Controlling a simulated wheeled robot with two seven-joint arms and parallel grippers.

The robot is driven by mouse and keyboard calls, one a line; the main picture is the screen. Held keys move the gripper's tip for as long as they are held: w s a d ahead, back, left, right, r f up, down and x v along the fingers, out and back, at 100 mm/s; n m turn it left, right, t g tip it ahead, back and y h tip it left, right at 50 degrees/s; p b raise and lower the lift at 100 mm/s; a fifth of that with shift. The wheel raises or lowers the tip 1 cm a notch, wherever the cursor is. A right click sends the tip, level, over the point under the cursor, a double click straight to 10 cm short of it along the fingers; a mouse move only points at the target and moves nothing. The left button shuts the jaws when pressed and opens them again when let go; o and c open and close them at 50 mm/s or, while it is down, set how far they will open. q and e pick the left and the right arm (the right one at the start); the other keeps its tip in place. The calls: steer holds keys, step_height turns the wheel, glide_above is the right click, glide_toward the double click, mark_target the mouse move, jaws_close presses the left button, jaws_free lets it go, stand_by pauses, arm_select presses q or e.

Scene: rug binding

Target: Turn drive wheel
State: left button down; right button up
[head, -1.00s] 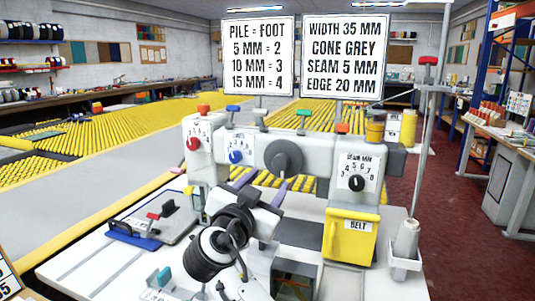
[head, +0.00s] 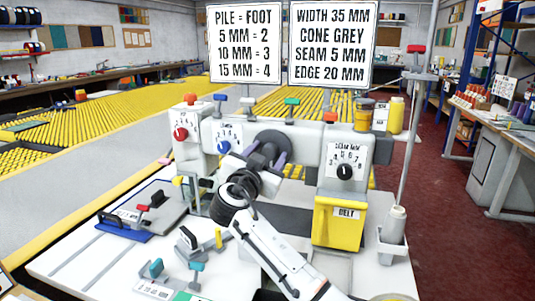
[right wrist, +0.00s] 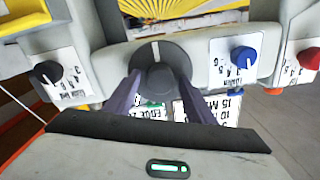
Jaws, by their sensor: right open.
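The drive wheel (head: 272,137) is a dark grey disc on the front of the white machine (head: 304,140). In the right wrist view the wheel (right wrist: 161,76) faces me, with a pale mark on its rim side. My right gripper (head: 267,160) is at the wheel in the head view, its purple fingers apart. In the right wrist view the fingers (right wrist: 157,88) reach up on the left and right of the wheel's near part. Whether they touch it I cannot tell. The fingers and wrist partly cover the wheel in the head view. My left gripper is not in view.
A red knob (head: 180,134), a blue knob (head: 223,147) and a black seam dial (head: 345,171) flank the wheel. A yellow belt cover (head: 338,224) sits below right. A grey cone (head: 396,222) stands at the right. Two signs (head: 245,43) rise above the machine.

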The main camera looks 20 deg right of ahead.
steer(key=c, duration=1)
steer(key=shift+c, duration=0.2)
steer(key=shift+n, duration=0.4)
